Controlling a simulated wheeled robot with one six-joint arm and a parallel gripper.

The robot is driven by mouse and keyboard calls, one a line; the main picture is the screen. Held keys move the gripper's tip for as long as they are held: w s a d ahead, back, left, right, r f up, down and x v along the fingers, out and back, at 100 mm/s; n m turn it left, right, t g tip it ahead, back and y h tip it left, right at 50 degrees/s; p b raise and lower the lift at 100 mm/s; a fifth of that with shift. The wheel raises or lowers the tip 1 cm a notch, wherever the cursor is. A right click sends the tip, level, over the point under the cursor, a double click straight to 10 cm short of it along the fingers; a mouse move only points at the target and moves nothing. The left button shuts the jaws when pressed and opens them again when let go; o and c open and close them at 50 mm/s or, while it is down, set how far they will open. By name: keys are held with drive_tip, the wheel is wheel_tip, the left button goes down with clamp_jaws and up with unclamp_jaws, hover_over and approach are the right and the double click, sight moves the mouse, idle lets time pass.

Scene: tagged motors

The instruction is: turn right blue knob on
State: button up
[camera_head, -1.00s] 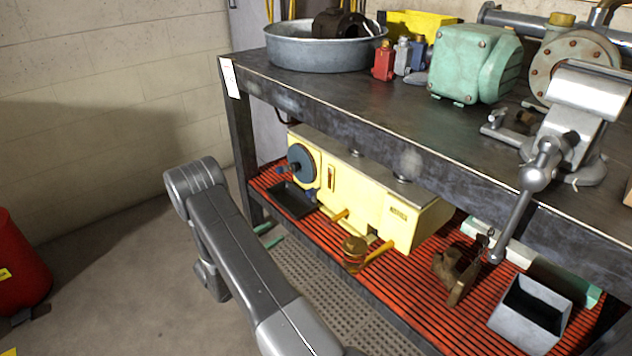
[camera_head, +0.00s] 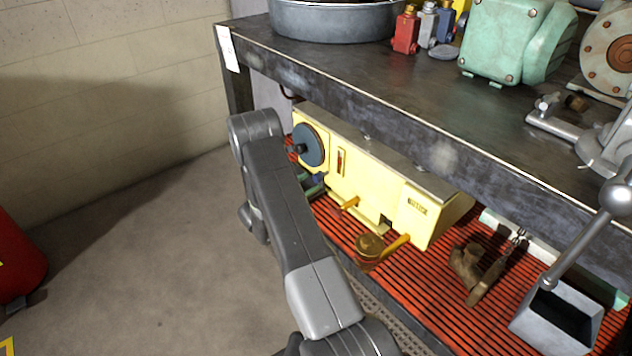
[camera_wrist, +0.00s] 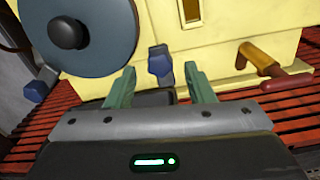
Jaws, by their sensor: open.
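The right blue knob (camera_wrist: 160,62) is on the front of the yellow machine (camera_wrist: 215,45), right of the big blue-grey wheel (camera_wrist: 85,30). A second blue knob (camera_wrist: 38,90) is at the wheel's lower left. My gripper (camera_wrist: 160,78) is open and empty, its green fingers pointing at the machine. The right knob shows between the fingertips and just beyond them; I cannot tell whether they touch it. In the head view the machine (camera_head: 375,185) sits on the red slatted lower shelf (camera_head: 430,275), and my arm hides part of the gripper.
The dark workbench top (camera_head: 430,90) overhangs the machine. A red-and-yellow handle (camera_wrist: 262,62) sticks out right of the knob. A brass cup-like part (camera_head: 370,246), a rusty part (camera_head: 472,272) and a grey open box (camera_head: 558,318) are farther right.

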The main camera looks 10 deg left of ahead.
sight(315, 179)
drive_tip(key=shift+x, duration=1.95)
drive_tip(key=c, duration=1)
drive_tip(key=shift+b, duration=0.3)
